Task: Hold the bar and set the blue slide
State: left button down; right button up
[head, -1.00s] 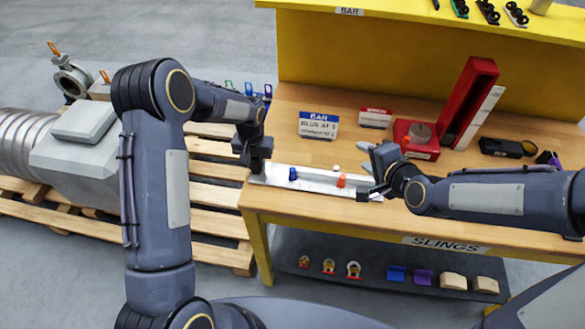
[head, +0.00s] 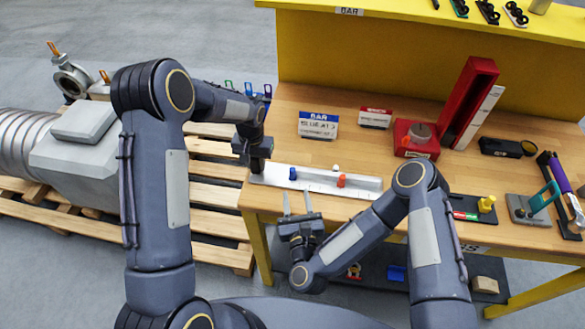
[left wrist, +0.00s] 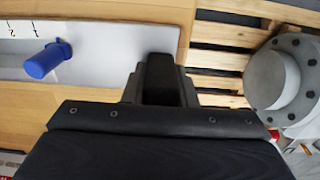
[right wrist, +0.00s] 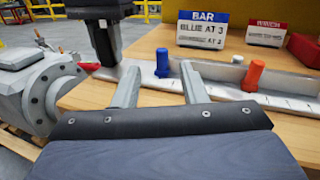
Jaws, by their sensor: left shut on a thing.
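The bar (head: 325,179) is a long pale metal rail with a marked scale, lying near the table's front edge. The blue slide (head: 293,174) sits toward its left end; it also shows in the left wrist view (left wrist: 48,60) and right wrist view (right wrist: 162,63). An orange slide (head: 341,180) and a white knob (head: 336,168) are further right on the bar. My left gripper (head: 257,165) is shut on the bar's left end. My right gripper (head: 297,205) is open and empty in front of the bar, its fingers spread below the blue slide in the right wrist view (right wrist: 160,90).
A blue card (head: 318,125) headed BAR reads BLUE AT 3 in the right wrist view. A red-headed card (head: 375,118), a red block (head: 416,139) and a tall red holder (head: 470,100) stand behind. Clamps and tools lie at the right.

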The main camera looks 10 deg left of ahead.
aim_at(294, 172)
jog(key=shift+m+h, duration=0.3)
jog(key=shift+m, duration=0.4)
jog(key=x, duration=1.1)
jog(key=shift+a+f, duration=0.1)
jog(key=shift+f, duration=0.25)
grip_shut()
